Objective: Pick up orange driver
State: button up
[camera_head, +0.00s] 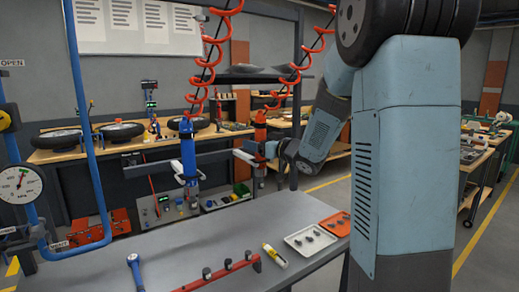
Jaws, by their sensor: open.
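The orange driver (260,127) hangs upright below the right-hand orange coiled hose, above the far edge of the grey table. My arm comes in from the upper right, and my gripper (257,153) is at the lower body of the orange driver. My gripper is open and points left. Its fingers overlap the driver in this view, and I cannot tell whether they touch it. The driver's lower part is partly hidden by my gripper.
A blue driver (188,150) hangs to the left on another hose. The grey table (190,240) holds a red rack (222,272), a yellow tube (274,256), a blue-headed tool (134,268), a white tray (292,243) and an orange tray (333,227). Blue pipes stand at left.

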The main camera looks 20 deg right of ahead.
jog(key=shift+w+a, duration=0.15)
jog(key=shift+w, duration=0.15)
jog(key=shift+c, duration=0.4)
grip_shut()
